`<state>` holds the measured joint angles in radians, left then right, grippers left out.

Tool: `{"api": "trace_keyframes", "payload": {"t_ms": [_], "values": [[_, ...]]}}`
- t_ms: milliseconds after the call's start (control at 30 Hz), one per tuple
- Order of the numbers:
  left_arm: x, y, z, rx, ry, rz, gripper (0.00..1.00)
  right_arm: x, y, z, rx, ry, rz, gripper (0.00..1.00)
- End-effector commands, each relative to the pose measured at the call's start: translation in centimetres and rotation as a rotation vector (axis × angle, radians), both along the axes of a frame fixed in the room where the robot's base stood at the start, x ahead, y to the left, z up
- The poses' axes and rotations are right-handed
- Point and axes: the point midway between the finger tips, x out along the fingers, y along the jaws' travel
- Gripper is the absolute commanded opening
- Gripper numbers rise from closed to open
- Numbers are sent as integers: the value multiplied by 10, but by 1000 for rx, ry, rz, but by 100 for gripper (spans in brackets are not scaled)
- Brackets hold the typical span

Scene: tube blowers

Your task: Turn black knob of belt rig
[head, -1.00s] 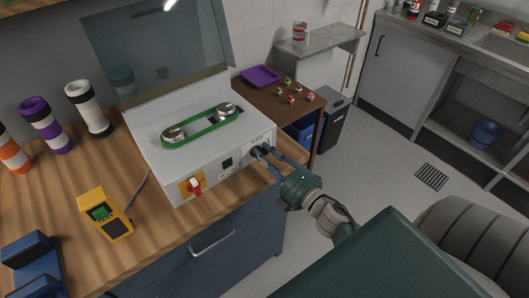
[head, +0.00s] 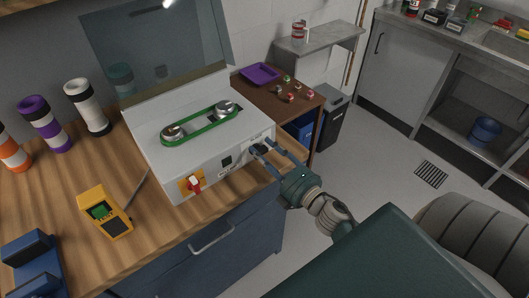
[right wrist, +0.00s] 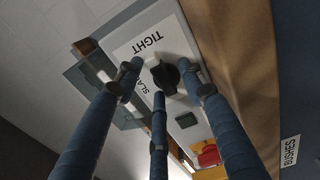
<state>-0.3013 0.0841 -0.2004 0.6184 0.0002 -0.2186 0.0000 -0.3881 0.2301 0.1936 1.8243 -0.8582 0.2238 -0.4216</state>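The belt rig (head: 205,152) is a white box on the wooden bench, with a green belt (head: 200,124) around two metal pulleys on top. Its black knob (right wrist: 166,78) is on the front panel, beside a label with "TIGHT" and a partly hidden word starting "SLA". A pale mark shows on the knob's upper left side, near "TIGHT". My right gripper (head: 259,145) is at the right end of the front panel. In the right wrist view its three blue fingers (right wrist: 160,80) stand spread around the knob; contact is not clear. My left gripper is not in view.
A red switch on a yellow plate (head: 192,183) is left on the same panel. A yellow meter (head: 105,212) and striped tubes (head: 88,106) stand on the bench to the left. A purple tray (head: 259,74) is on the brown table behind.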

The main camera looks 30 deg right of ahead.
Motion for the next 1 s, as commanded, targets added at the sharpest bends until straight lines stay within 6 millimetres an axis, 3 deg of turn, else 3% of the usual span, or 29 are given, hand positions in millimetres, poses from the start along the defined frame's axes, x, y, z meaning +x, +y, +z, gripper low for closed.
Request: {"api": "trace_keyframes", "payload": {"t_ms": [167,400,600,767,1000], "values": [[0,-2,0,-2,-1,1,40,-21,-2,-1,2,3,-2,40],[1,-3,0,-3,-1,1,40,-73,-6,-2,3,5,-4,40],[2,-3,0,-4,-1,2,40,-106,-9,-1,3,3,-2,40],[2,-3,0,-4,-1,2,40,-118,-10,-1,1,2,-1,40],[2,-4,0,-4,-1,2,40,-119,-10,-1,1,1,-1,40]]}}
